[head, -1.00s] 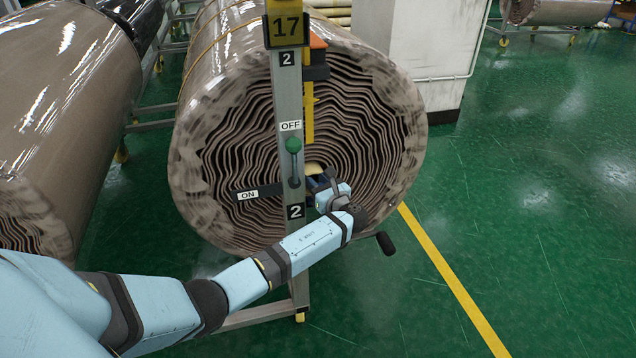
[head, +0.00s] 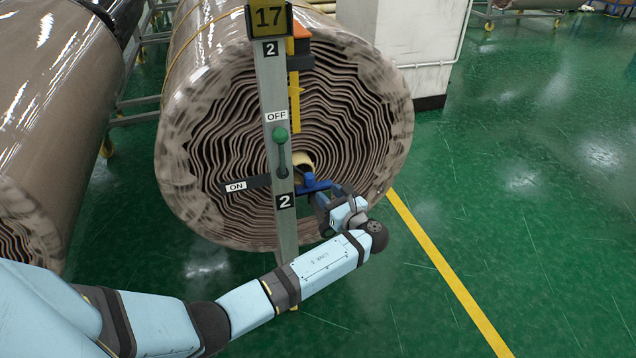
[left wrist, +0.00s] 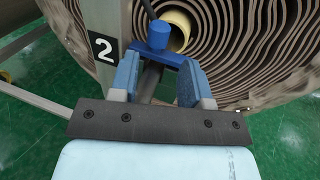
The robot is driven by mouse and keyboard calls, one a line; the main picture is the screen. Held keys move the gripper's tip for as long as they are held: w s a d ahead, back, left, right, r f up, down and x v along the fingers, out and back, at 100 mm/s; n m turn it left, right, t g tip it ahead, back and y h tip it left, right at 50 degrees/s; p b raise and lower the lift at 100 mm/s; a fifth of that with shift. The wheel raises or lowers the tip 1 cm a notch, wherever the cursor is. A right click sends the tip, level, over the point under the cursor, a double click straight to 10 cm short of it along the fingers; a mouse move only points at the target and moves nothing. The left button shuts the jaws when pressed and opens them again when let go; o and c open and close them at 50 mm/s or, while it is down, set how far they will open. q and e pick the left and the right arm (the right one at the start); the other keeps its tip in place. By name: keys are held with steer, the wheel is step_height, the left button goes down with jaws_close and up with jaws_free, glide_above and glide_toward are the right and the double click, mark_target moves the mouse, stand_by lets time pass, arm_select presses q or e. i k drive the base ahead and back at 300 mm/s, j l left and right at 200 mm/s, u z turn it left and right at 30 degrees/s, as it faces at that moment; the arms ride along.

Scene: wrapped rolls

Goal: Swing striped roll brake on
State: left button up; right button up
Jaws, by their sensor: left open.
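The brake lever with a green knob (head: 280,135) stands upright on the grey post (head: 272,90), its knob just below the OFF label (head: 277,117). The ON label (head: 236,187) is on a dark plate to the left of the lever's base. Behind the post is the end of a large brown wrapped roll (head: 350,110); I cannot make out stripes on it. My left gripper (head: 316,193) is open, right of the post and below the lever knob. In the left wrist view its blue fingers (left wrist: 158,80) are spread near a blue fitting (left wrist: 158,35). My right gripper is out of view.
Another brown roll (head: 50,110) lies at the left. A yellow 17 sign (head: 269,18) tops the post. A white pillar (head: 415,45) stands behind the roll. Green floor with a yellow line (head: 450,275) is open on the right.

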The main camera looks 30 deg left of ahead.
mark_target(280, 135)
steer(key=k+l, duration=0.1)
steer(key=l, duration=0.25)
steer(key=k+l, duration=0.1)
steer(key=l, duration=0.25)
steer(key=k+l, duration=0.1)
steer(key=l, duration=0.2)
steer(key=k+l, duration=0.1)
steer(key=l, duration=0.25)
